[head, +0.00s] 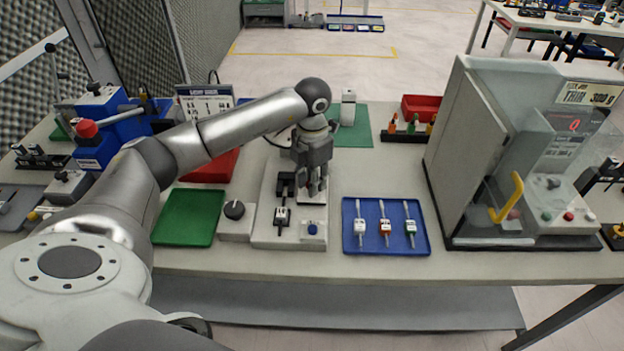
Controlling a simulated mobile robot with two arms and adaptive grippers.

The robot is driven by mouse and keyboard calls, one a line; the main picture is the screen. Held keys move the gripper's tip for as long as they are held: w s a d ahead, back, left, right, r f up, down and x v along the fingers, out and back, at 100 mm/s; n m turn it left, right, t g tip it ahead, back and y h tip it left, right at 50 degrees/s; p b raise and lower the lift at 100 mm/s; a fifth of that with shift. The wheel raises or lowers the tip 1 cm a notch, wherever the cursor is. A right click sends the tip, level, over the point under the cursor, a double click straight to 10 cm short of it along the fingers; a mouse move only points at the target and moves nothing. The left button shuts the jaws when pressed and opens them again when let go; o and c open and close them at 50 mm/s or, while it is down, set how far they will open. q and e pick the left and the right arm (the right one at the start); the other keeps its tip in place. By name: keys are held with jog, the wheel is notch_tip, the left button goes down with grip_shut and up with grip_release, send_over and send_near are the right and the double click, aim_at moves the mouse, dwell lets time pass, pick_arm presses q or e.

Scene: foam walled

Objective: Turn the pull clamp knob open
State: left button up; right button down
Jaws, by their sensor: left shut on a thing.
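A black round knob (234,209) sits on a light grey box at the left of the pale test fixture (266,236). No gripper touches this knob. My left gripper (316,186) points down over the right half of the fixture, to the right of and behind the knob. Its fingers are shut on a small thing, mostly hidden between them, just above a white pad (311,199). A dark clamp with a whitish block (282,215) stands on the fixture, left of the gripper. A blue button (312,229) is at the fixture's front right. My right gripper is not in view.
A green tray (189,217) lies empty left of the knob box. A blue tray (346,240) holds three small connectors, right of the fixture. A large grey machine (482,130) stands farther right. A red bin (215,168) is behind, partly under my left arm.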

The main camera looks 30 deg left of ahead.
pick_arm(q)
jog(key=n, duration=0.4)
jog(key=shift+b, duration=0.35)
jog(key=n, duration=0.4)
jog(key=shift+n, duration=0.4)
jog(key=n, duration=0.4)
jog(key=shift+a+r, duration=0.1)
jog(key=shift+n, duration=2.1)
jog(key=o, duration=1.1)
jog(key=shift+c, duration=0.2)
